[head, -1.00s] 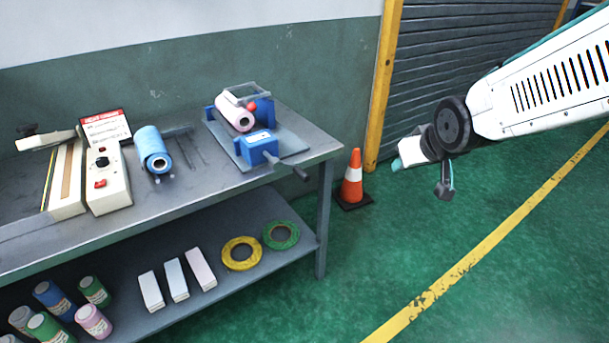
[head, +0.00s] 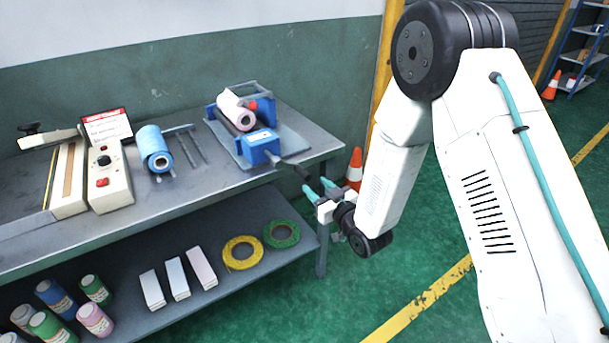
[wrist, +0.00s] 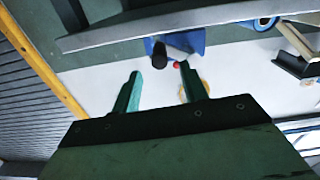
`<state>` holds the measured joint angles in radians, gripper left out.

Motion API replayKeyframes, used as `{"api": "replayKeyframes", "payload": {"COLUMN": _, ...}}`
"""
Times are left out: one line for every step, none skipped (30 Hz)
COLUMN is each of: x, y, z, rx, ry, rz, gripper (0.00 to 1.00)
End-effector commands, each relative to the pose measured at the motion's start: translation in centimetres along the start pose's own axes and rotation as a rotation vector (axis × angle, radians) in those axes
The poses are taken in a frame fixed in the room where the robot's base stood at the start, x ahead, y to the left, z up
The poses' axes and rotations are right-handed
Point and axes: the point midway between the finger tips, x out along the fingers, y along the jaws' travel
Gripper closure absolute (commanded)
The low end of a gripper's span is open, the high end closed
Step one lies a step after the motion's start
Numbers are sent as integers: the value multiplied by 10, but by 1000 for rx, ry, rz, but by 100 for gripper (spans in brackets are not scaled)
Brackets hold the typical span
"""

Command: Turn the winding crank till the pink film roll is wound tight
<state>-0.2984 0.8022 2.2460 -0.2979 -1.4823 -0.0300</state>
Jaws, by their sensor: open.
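The pink film roll (head: 236,113) lies in the blue winding stand (head: 262,147) at the right end of the bench. The crank's black handle (head: 303,173) sticks out past the bench's front edge. My gripper (head: 316,186) is open and empty, its teal fingers pointing toward the handle from just in front and below. In the wrist view the dark handle (wrist: 160,54) shows ahead, roughly between the fingertips and apparently apart from them. A red knob (head: 253,105) sits by the roll. How tight the film is cannot be told.
The grey bench (head: 200,193) also holds a blue roll (head: 152,145) and a sealer (head: 106,182). Its lower shelf bears yellow (head: 241,241) and green tape rings (head: 281,223), boxes and cans. An orange cone (head: 354,165) stands behind my gripper. The floor at right is open.

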Motion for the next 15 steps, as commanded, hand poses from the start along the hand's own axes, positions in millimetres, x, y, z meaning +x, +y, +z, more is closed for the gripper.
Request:
{"api": "replayKeyframes", "payload": {"x": 7, "y": 0, "z": 0, "rx": -1, "ry": 3, "rz": -1, "gripper": 57}}
{"api": "replayKeyframes", "payload": {"x": 11, "y": 0, "z": 0, "rx": -1, "ry": 3, "rz": -1, "gripper": 57}}
{"api": "replayKeyframes", "payload": {"x": 17, "y": 0, "z": 0, "rx": -1, "ry": 3, "rz": -1, "gripper": 57}}
{"api": "replayKeyframes", "payload": {"x": 22, "y": 0, "z": -1, "rx": -1, "ry": 3, "rz": -1, "gripper": 57}}
{"api": "replayKeyframes", "payload": {"x": 27, "y": 0, "z": 0, "rx": -1, "ry": 2, "rz": -1, "gripper": 57}}
{"api": "replayKeyframes", "payload": {"x": 34, "y": 0, "z": 0, "rx": -1, "ry": 2, "rz": -1, "gripper": 57}}
{"api": "replayKeyframes", "payload": {"x": 39, "y": 0, "z": 0, "rx": -1, "ry": 2, "rz": -1, "gripper": 57}}
{"api": "replayKeyframes", "payload": {"x": 44, "y": 0, "z": 0, "rx": -2, "ry": 2, "rz": -1, "gripper": 57}}
{"api": "replayKeyframes", "payload": {"x": 50, "y": 0, "z": -1, "rx": -1, "ry": 2, "rz": 0, "gripper": 57}}
{"api": "replayKeyframes", "payload": {"x": 54, "y": 0, "z": -1, "rx": -1, "ry": 2, "rz": 0, "gripper": 57}}
{"api": "replayKeyframes", "payload": {"x": 58, "y": 0, "z": -1, "rx": -1, "ry": 2, "rz": 0, "gripper": 57}}
{"api": "replayKeyframes", "payload": {"x": 62, "y": 0, "z": 0, "rx": -1, "ry": 0, "rz": 1, "gripper": 57}}
{"api": "replayKeyframes", "payload": {"x": 64, "y": 0, "z": 0, "rx": 0, "ry": 0, "rz": 1, "gripper": 57}}
{"api": "replayKeyframes", "payload": {"x": 66, "y": 1, "z": 0, "rx": 0, "ry": 1, "rz": 1, "gripper": 57}}
{"api": "replayKeyframes", "payload": {"x": 69, "y": 1, "z": 0, "rx": 0, "ry": 0, "rz": 1, "gripper": 57}}
